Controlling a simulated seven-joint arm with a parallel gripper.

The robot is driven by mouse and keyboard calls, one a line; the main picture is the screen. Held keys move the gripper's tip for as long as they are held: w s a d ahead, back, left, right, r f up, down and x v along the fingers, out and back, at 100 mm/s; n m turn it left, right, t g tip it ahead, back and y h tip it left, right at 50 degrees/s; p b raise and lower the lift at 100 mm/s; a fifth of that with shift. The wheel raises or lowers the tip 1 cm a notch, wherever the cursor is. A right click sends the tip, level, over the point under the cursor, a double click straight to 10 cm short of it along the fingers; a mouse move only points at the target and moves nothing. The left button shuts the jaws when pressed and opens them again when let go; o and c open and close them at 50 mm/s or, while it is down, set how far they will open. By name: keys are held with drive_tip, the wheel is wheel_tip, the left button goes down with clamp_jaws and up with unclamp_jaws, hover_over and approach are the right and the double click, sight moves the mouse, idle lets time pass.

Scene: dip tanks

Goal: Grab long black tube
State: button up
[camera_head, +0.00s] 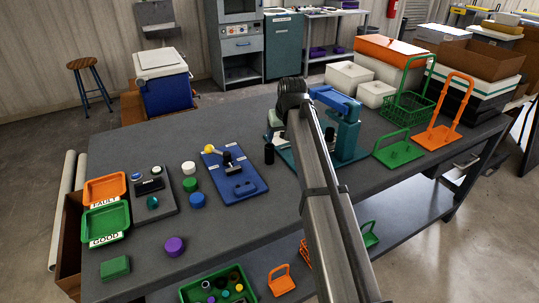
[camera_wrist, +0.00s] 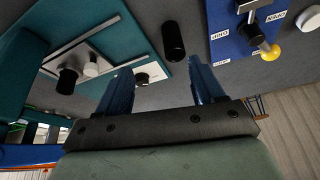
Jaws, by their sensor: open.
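The long black tube (camera_head: 269,153) stands on the grey table between the blue board and the teal fixture. It also shows in the wrist view (camera_wrist: 173,40), beyond my fingertips and a little right of the middle of the gap. My gripper (camera_wrist: 158,68) is open, with its two blue fingers apart and nothing between them. In the head view my arm hides most of the gripper, which is close to the tube. The tube is apart from the fingers.
The teal fixture (camera_head: 352,148), with a blue-topped press and a black knob (camera_wrist: 67,80), stands right of the tube. The blue board (camera_head: 245,188), with a yellow-knobbed lever (camera_wrist: 271,52), is left of it. Several coloured round pieces, including a purple one (camera_head: 174,246), lie further left.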

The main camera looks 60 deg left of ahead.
sight(270, 150)
drive_tip(key=x, duration=0.4)
drive_tip(key=s+x, duration=0.1)
drive_tip(key=x, duration=0.4)
drive_tip(key=s+a+x, duration=0.1)
drive_tip(key=x, duration=0.3)
idle(0.4)
clamp_jaws()
idle(0.4)
